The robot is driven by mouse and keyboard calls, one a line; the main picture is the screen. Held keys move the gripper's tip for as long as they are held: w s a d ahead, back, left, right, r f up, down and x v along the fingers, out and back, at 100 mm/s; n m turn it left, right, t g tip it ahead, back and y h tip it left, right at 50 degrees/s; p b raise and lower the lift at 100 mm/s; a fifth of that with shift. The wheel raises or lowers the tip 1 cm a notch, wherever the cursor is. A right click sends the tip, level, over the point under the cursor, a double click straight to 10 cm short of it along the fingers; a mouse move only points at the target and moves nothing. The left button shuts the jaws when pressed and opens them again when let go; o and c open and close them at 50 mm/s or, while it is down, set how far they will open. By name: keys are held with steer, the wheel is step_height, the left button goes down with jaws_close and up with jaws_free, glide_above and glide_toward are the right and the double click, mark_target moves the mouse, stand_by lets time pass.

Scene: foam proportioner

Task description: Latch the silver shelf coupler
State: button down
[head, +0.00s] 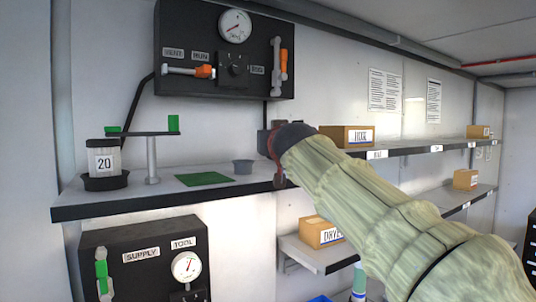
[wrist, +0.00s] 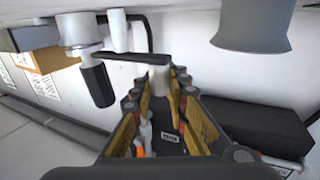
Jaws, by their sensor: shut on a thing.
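The silver coupler (wrist: 80,34) stands on the shelf in the wrist view, which looks upside down. A dark lever arm (wrist: 122,56) reaches from it to the right, and a black cylinder (wrist: 97,88) projects from its silver body. My gripper (wrist: 158,92) is shut on a pale grip (wrist: 159,76) at the lever's end, between its yellow-padded fingers. In the head view my gripper (head: 272,142) is at the front edge of the shelf, mostly hidden behind my sleeved arm. I cannot make out the coupler there.
The black gauge panel (head: 222,85) hangs above. The cup also shows close by in the wrist view (wrist: 250,25).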

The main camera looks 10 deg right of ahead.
steer(key=shift+s+f+b, duration=0.1)
steer(key=shift+f+b, duration=0.2)
steer(key=shift+b, duration=0.05)
steer(key=shift+d+r, duration=0.1)
steer(key=shift+f, duration=0.4)
stand_by(0.4)
steer(key=c, duration=2)
jaws_free()
steer(key=shift+o, duration=1.4)
steer(key=shift+r, duration=0.25)
steer(key=shift+s+r, duration=0.1)
